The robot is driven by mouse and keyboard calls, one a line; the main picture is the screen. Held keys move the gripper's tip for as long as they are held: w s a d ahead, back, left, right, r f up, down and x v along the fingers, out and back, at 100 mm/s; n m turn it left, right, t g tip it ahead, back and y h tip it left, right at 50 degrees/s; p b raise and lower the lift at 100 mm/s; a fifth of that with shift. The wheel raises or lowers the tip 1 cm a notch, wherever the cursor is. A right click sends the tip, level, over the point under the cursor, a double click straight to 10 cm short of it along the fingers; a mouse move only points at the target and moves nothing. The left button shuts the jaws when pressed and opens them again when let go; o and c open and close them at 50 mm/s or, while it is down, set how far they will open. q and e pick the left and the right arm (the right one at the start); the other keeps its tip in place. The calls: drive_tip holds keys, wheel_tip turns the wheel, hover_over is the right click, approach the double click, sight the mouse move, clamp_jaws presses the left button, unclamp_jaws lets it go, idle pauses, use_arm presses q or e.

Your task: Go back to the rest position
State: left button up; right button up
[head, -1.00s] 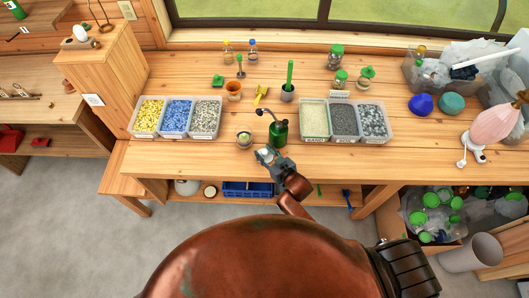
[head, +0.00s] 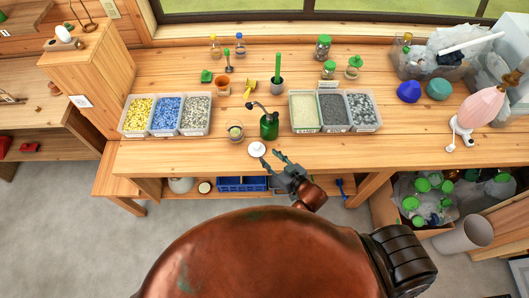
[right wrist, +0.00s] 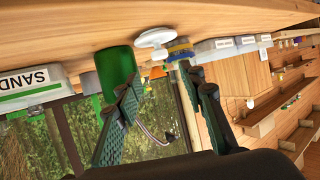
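My right gripper (head: 272,158) is open and empty just off the table's front edge. In the right wrist view its two dark fingers (right wrist: 160,78) stand apart with nothing between them. A small white round-topped object (head: 257,149) stands on the table near the front edge, just left of the fingertips and apart from them; it also shows in the right wrist view (right wrist: 153,40). A green bottle with a dark curved spout (head: 269,127) stands behind it. A small glass jar (head: 235,131) stands to its left. My left gripper is not in view.
The wooden table (head: 200,152) carries a left bin set (head: 166,130) of yellow, blue and grey grains and a right set (head: 334,127) of sand and stones. A pink-bodied stand (head: 479,108) is at right. A blue crate (head: 241,184) sits on the lower shelf. Grey floor lies in front.

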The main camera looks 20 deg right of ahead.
drive_tip(key=shift+s+d+r, duration=0.15)
drive_tip(key=shift+s+r, duration=0.05)
drive_tip(key=shift+s, duration=0.25)
drive_tip(key=s+d+f+m+g+h, duration=0.25)
drive_tip(key=s+d+g, duration=0.25)
drive_tip(key=s+d, duration=0.45)
drive_tip(key=s+d+f+m+g+h, duration=0.1)
drive_tip(key=s+d+f+g+h, duration=0.25)
drive_tip(key=s+d, duration=0.65)
drive_tip(key=s+a+f+g+y+b, duration=0.1)
drive_tip(key=s+a+f, duration=0.15)
drive_tip(key=f, duration=1.45)
drive_tip(key=s+a+f+g+b, duration=0.15)
drive_tip(key=s+f, duration=0.25)
drive_tip(key=f, duration=1.2)
drive_tip(key=s+f+n+g, duration=0.1)
drive_tip(key=s+f, duration=1.6)
drive_tip(key=s, duration=0.1)
drive_tip(key=shift+f+y+b, duration=0.25)
drive_tip(key=shift+y+b, duration=0.05)
drive_tip(key=shift+b, duration=0.05)
